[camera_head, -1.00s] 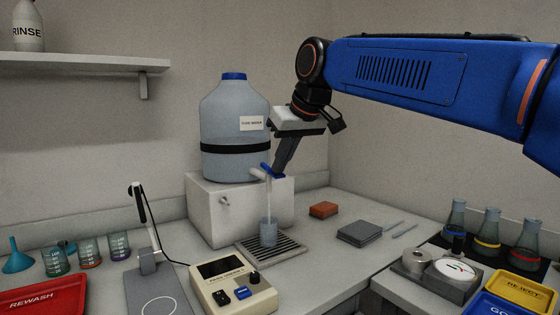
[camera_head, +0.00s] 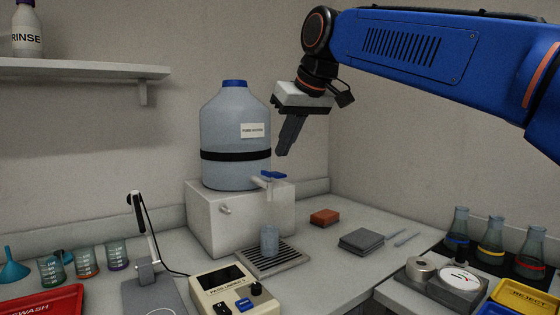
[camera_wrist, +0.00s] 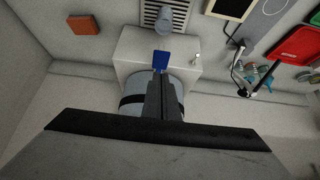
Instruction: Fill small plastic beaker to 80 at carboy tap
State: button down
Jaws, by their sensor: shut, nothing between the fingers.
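The small plastic beaker (camera_head: 269,241) stands upright on the drip grate (camera_head: 290,259) under the carboy's tap. It looks bluish inside; its level against the marks is too small to read. The carboy (camera_head: 235,125) has a blue cap, a black band and a label, and sits on a white block. Its tap has a blue handle (camera_head: 272,175), and no stream shows below it. My gripper (camera_head: 281,153) is shut and empty, above the handle and apart from it. In the wrist view, the handle (camera_wrist: 162,60) shows beyond the fingertips, with the beaker (camera_wrist: 165,22) farther off.
A control box (camera_head: 236,292) stands in front of the grate. An orange sponge (camera_head: 324,217) and a grey pad (camera_head: 361,240) lie to the right. Several flasks and beakers stand at the sides. The white block (camera_head: 207,214) stands behind the grate.

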jog(key=w+a+r+v, duration=0.1)
jog(key=v, duration=0.7)
jog(key=shift+s+r, duration=0.15)
jog(key=shift+r, duration=0.1)
jog(key=shift+d, duration=0.15)
